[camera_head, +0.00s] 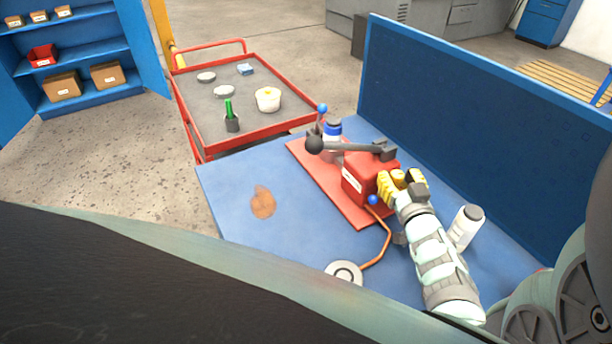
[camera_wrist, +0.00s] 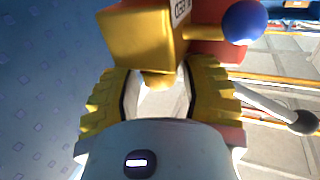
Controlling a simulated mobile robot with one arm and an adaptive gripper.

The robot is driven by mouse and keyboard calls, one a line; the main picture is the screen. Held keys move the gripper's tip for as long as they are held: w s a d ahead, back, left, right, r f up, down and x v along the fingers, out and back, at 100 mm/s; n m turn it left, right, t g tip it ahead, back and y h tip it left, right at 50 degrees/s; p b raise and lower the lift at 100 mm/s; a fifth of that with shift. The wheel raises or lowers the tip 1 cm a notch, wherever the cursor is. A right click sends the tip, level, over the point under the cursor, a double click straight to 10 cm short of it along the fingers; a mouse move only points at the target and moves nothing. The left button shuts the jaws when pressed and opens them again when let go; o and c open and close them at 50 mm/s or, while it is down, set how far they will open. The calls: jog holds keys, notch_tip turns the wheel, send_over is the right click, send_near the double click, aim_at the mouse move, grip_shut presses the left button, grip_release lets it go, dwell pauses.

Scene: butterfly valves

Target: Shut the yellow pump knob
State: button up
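The red pump block (camera_head: 363,178) sits on a red base plate (camera_head: 329,190) on the blue table. Its yellow knob (camera_head: 398,176) shows between the yellow fingers of my gripper (camera_head: 402,184). In the wrist view the small rounded yellow knob (camera_wrist: 158,81) lies just beyond the gap between the fingers of my gripper (camera_wrist: 160,75), below a larger yellow block (camera_wrist: 142,35). The fingers are spread, with floor visible between them, and they do not appear to press on the knob. My gripper partly hides the knob in the head view.
A grey lever with a black ball end (camera_head: 314,144) crosses above the pump. Blue balls (camera_head: 373,200) stick out nearby. A copper pipe (camera_head: 388,238) runs to a round gauge (camera_head: 344,273). A blue panel (camera_head: 480,130) stands behind; a red cart (camera_head: 196,137) stands beyond the table.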

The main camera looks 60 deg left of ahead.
jog(key=shift+o, duration=1.4)
jog(key=v, duration=1.2)
